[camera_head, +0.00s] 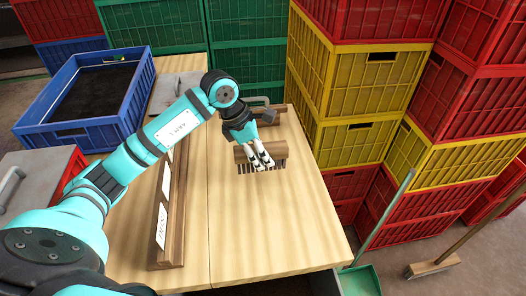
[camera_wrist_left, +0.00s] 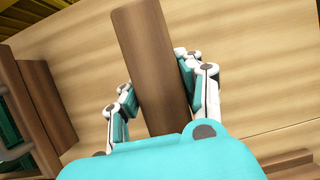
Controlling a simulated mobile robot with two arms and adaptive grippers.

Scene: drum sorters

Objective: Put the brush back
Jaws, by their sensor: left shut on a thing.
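The brush is a brown wooden block (camera_head: 280,149) with dark bristles under its front edge, over the right part of the table. My left gripper (camera_head: 262,160) comes down on it from behind, its white and black fingers closed around the block. In the left wrist view the brown wooden bar (camera_wrist_left: 150,50) runs between the two fingers of the left gripper (camera_wrist_left: 154,76). I cannot tell whether the bristles touch the table. My right gripper is not in view.
The wooden table (camera_head: 265,230) is clear in front of the brush. A long wooden strip with white labels (camera_head: 177,220) lies left. A blue crate (camera_head: 60,135) stands back left. Another brown wooden piece (camera_head: 275,111) lies behind the gripper. Yellow and red crates (camera_head: 345,145) are stacked right.

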